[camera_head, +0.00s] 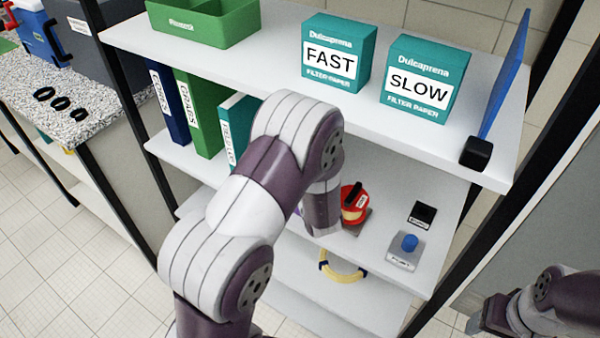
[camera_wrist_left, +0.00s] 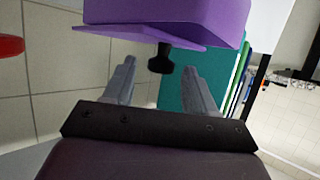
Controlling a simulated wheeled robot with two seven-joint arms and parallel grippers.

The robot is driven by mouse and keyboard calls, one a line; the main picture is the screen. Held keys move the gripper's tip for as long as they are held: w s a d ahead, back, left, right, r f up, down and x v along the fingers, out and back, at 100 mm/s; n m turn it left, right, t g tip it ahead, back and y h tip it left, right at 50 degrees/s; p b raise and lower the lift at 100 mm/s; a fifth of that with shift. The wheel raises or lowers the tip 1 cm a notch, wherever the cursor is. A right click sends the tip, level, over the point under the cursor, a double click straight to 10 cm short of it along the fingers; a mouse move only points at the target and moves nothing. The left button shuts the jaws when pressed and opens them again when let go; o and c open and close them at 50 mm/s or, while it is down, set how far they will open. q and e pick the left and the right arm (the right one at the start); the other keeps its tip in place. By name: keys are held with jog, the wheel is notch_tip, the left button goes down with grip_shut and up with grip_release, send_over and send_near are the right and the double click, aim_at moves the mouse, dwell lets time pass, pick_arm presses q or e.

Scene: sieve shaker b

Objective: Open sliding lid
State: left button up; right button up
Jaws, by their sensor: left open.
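In the left wrist view a purple box-like body (camera_wrist_left: 200,18) with a thin purple plate (camera_wrist_left: 130,34) under it fills the top. A black knob (camera_wrist_left: 160,60) sticks out from it toward me. My left gripper (camera_wrist_left: 160,66) is open, with one finger on each side of the knob, apart from it as far as I can tell. In the head view my own left arm hides this gripper and nearly all of the purple body. My right gripper (camera_head: 482,318) is at the lower right of the head view; its jaw opening is unclear.
A red round item (camera_head: 354,205) with a black handle stands beside my left wrist on the middle shelf (camera_head: 385,195). A blue-knobbed block (camera_head: 408,243) and a black block (camera_head: 423,213) are farther right. Binders (camera_head: 200,112) stand left. The upper shelf (camera_head: 270,65) overhangs.

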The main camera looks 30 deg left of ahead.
pick_arm(q)
grip_shut()
jog(key=shift+w+d, duration=0.15)
jog(key=shift+w, duration=1.8)
grip_release()
jog(key=shift+s, duration=0.1)
jog(key=shift+d, duration=0.1)
jog(key=v, duration=1.2)
jog(key=shift+s+d+p, duration=0.2)
jog(key=shift+s+p, duration=0.05)
jog(key=shift+p, duration=0.2)
jog(key=shift+r, duration=0.1)
